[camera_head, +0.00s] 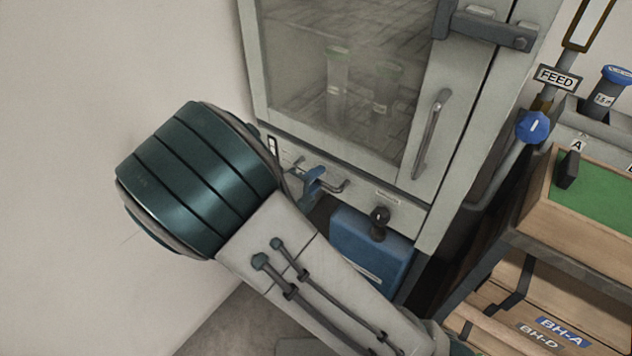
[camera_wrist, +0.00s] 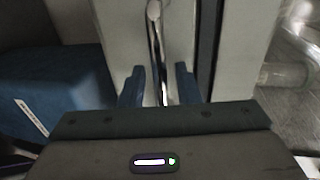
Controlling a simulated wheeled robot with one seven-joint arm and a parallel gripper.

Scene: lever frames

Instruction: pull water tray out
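The water tray seems to be the blue box (camera_head: 368,252) under the cabinet, with a black knob (camera_head: 379,222) at its top front. Its blue side also shows at the left of the wrist view (camera_wrist: 60,85), with a white label. My gripper (camera_wrist: 160,84) has its two blue fingers apart, with a thin metal bar handle (camera_wrist: 156,45) between them in the picture. I cannot tell whether they touch it. In the head view, my blue fingers (camera_head: 313,182) are at the cabinet's lower panel, left of and above the tray, beside the bar (camera_head: 343,186). My arm hides part of this area.
The glass-doored cabinet (camera_head: 335,75) is shut, with a long door handle (camera_head: 430,135) and a latch (camera_head: 485,27). A wooden bench (camera_head: 590,250) with a green top stands at right. A blue FEED valve (camera_head: 533,127) is behind it. A bare wall (camera_head: 90,80) is at left.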

